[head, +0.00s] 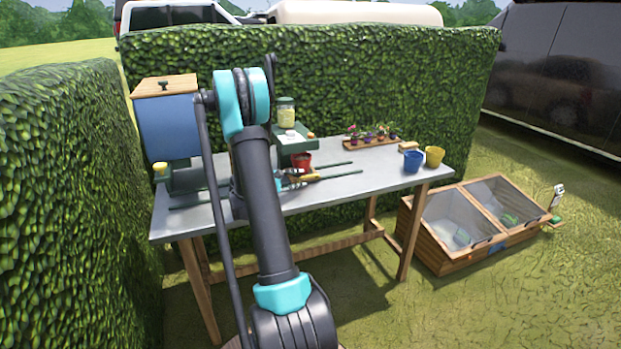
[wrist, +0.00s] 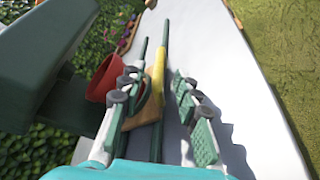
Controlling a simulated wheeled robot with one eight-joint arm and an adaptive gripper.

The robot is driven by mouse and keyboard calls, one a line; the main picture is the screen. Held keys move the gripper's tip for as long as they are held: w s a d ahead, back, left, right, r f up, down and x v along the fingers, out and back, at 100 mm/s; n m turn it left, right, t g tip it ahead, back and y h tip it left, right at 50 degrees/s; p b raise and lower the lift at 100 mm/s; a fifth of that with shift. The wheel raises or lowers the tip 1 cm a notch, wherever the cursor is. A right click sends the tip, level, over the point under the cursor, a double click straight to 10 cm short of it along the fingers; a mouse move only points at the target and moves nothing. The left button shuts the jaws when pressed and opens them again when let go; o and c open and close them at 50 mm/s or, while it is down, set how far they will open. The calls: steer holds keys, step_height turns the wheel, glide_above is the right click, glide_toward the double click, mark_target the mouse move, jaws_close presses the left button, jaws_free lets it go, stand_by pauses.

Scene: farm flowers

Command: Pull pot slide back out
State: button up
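The pot slide shows as a tan and yellow piece on dark green rails; its yellow bar shows in the head view (head: 312,177) and the wrist view (wrist: 157,72). My gripper (head: 290,180) is low over the table, at the near side of the slide. In the wrist view my gripper (wrist: 157,92) has its fingers spread, with the yellow bar and tan part between them. A gap shows on the right finger's side; contact on the left cannot be told. A red pot (head: 302,161) stands under the green stand (head: 290,141), left of the fingers in the wrist view (wrist: 103,78).
The grey table (head: 380,175) carries a seedling tray (head: 371,143), a blue pot (head: 413,160) and a yellow pot (head: 434,157). A jar (head: 286,112) tops the green stand. A blue bin (head: 168,125) stands left. The table's front right is clear.

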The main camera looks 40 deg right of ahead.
mark_target(307, 177)
steer(key=x, duration=0.6)
steer(key=shift+d, duration=0.2)
jaws_close()
